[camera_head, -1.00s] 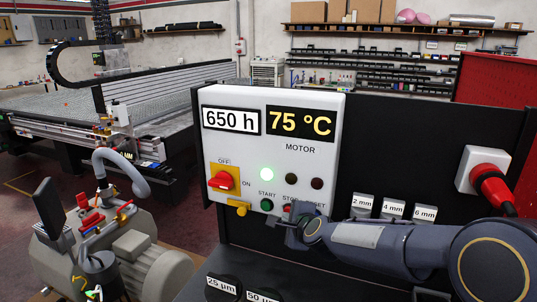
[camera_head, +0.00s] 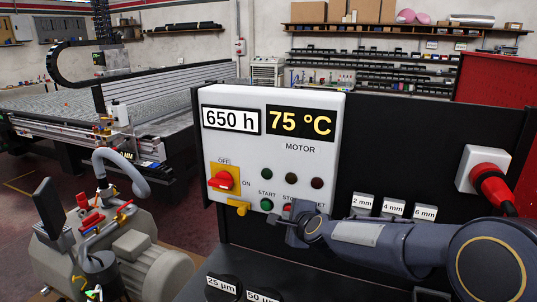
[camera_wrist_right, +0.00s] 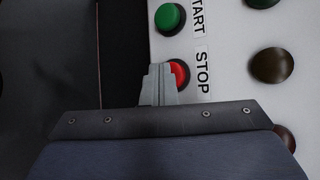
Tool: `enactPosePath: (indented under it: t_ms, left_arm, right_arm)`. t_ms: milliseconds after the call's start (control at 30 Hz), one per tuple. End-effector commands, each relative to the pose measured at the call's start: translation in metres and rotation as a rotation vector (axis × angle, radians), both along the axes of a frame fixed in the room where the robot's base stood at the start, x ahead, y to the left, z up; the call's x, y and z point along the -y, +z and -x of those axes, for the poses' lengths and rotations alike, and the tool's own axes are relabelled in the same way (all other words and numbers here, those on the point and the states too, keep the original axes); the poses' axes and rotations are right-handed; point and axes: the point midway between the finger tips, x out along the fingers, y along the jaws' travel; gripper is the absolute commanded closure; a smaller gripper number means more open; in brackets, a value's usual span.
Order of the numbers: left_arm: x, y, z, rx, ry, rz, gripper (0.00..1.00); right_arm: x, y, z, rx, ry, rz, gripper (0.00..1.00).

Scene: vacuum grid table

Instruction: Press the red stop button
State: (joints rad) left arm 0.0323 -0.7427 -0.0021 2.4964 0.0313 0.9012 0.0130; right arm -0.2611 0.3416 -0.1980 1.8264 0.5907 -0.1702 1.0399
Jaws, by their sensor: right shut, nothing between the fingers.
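The white control panel (camera_head: 330,150) carries a red STOP button (camera_head: 287,207), mostly hidden behind my right gripper (camera_head: 293,215). In the right wrist view the red stop button (camera_wrist_right: 183,74) shows beside the STOP label, partly covered by the shut, empty fingertips (camera_wrist_right: 160,68). The tips overlap the button; the frames do not show clearly whether they touch it. The green START button (camera_head: 266,205) is to the left of it. The green lamp (camera_head: 267,174) above START is dark. My left gripper is out of view.
A red rotary switch (camera_head: 221,181) with a yellow tab is on the panel's left side. Labelled holders (camera_head: 362,201) and a red plug (camera_head: 490,186) are on the black board to the right. A pump (camera_head: 130,255) stands at lower left.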

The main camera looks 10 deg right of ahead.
Motion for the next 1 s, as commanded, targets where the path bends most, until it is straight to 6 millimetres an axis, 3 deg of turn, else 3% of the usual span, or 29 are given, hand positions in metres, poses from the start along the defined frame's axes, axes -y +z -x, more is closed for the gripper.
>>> enactPosePath:
  t_ms: [400,1000]
  left_arm:
    - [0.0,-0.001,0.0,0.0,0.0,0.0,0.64]
    - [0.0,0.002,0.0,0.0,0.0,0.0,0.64]
  right_arm:
    - [0.003,0.0,-0.004,0.001,-0.002,0.001,1.0]
    - [-0.003,0.001,0.006,0.001,-0.001,-0.001,1.0]
